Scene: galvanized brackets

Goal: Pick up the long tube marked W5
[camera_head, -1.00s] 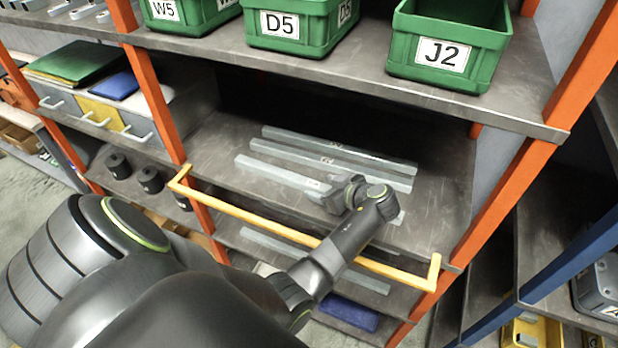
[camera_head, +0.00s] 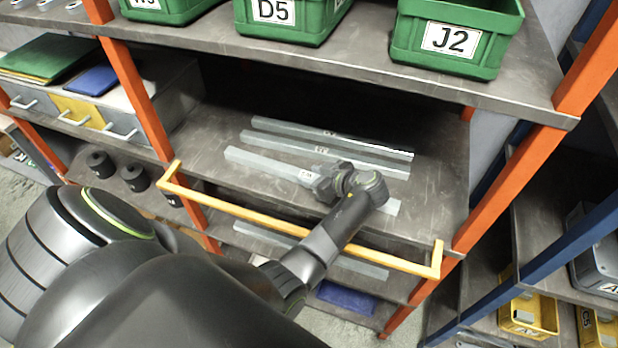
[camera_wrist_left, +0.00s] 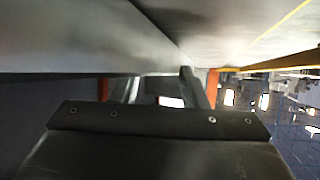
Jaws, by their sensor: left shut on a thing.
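Three long grey tubes lie side by side on the middle shelf: a back tube (camera_head: 330,138), a middle tube (camera_head: 365,167) and a front tube (camera_head: 260,164). Each carries a small white label, too small to read for certain, so I cannot confirm which is W5. My left gripper (camera_head: 324,186) is shut on the front tube near its label, hiding part of its middle; its right end shows beyond the wrist. The tube still appears to lie at shelf level. In the left wrist view a large grey surface is very close. My right gripper is not in view.
A yellow rail (camera_head: 290,230) runs along the shelf's front, below my forearm. Orange posts (camera_head: 140,90) flank the shelf. Green bins, including J2 (camera_head: 457,37), stand on the shelf above. More tubes and a blue item (camera_head: 345,297) lie below.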

